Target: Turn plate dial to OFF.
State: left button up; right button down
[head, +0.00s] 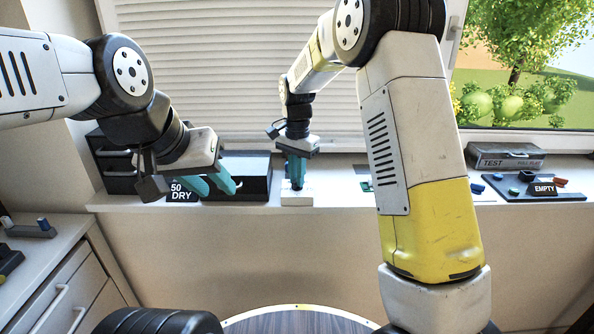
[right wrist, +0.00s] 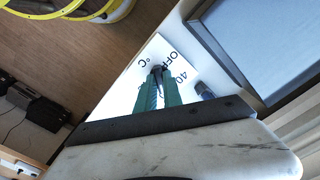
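The white plate (head: 297,199) stands on the sill below the blind. In the right wrist view its face (right wrist: 138,72) carries the marks OFF, 40 and °C. The small dark plate dial (right wrist: 157,70) is mostly hidden by my fingers; which mark it points to cannot be made out. My right gripper (head: 296,184) points down onto the plate, its teal fingers close together on the dial, also in the right wrist view (right wrist: 158,76). My left gripper (head: 217,190) is open and empty, fingers apart, in front of a dark box.
The dark box (head: 247,188) and a "50 DRY" sign (head: 181,191) stand left of the plate. A TEST case (head: 505,156) and a dark tray (head: 518,192) with an EMPTY label lie on the sill at right. A drawer cabinet (head: 60,285) is at lower left. A small blue-black part (right wrist: 205,91) shows beside the plate.

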jog(key=shift+n, duration=0.3)
jog(key=n, duration=0.6)
jog(key=shift+n, duration=0.3)
jog(key=n, duration=1.2)
jog(key=shift+n, duration=0.3)
jog(key=n, duration=0.7)
jog(key=shift+r, duration=0.1)
jog(key=c, duration=1.5)
grip_release()
